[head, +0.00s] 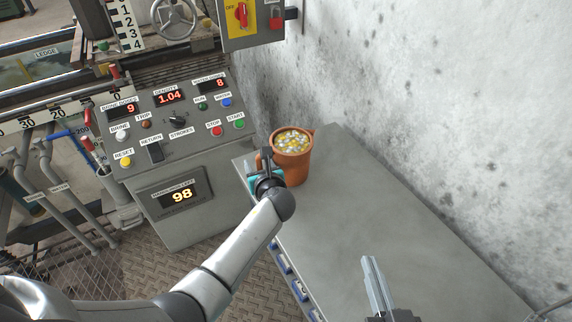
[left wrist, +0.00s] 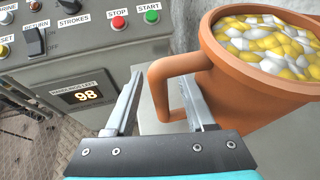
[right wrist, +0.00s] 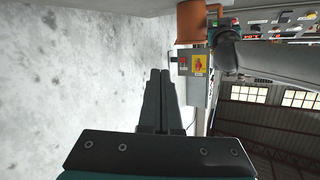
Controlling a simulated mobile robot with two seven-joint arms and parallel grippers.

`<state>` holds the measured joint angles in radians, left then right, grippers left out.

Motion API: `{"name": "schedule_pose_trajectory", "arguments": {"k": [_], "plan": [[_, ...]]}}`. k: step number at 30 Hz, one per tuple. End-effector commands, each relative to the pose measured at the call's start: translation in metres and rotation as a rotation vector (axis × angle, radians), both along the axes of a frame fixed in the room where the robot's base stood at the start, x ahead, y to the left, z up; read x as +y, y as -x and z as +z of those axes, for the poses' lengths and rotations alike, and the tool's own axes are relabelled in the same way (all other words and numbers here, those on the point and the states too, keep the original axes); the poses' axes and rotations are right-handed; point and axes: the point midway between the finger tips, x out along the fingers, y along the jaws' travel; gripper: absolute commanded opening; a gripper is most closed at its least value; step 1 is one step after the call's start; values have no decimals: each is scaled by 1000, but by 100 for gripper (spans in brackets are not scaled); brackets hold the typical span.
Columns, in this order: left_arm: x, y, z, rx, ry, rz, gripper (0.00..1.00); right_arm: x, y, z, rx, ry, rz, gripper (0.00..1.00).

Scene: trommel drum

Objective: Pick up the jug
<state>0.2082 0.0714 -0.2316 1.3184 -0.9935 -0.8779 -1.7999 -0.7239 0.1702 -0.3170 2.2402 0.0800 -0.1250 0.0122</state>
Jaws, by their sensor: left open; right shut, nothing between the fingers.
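The jug (head: 291,158) is orange-brown and stands upright on the far end of the grey bench. It is filled near the rim with yellow and white pieces. In the left wrist view the jug (left wrist: 262,85) is at the right, with its handle (left wrist: 160,85) toward the middle. My left gripper (left wrist: 162,100) is open there, with one finger on each side of the handle in the picture. I cannot tell whether either finger touches it. In the head view my left arm partly hides the handle. My right gripper (head: 372,268) is shut and empty over the near part of the bench.
A control panel (head: 178,118) with buttons and displays stands left of the jug. The grey bench top (head: 350,200) is clear on the near side of the jug. A stained concrete wall (head: 430,80) runs along its right side. Pipes (head: 50,190) stand at the far left.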

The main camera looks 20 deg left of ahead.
Motion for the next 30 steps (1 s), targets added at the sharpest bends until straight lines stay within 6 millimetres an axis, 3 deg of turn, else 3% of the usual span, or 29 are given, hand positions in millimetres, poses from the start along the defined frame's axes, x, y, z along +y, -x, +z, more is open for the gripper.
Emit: {"name": "schedule_pose_trajectory", "arguments": {"k": [17,30], "plan": [[6,-7,-4,-1,1,0,55,6,7,9,-102,-70,-6,0],[6,-7,-4,0,0,0,6,6,7,9,-102,-68,-7,0]]}}
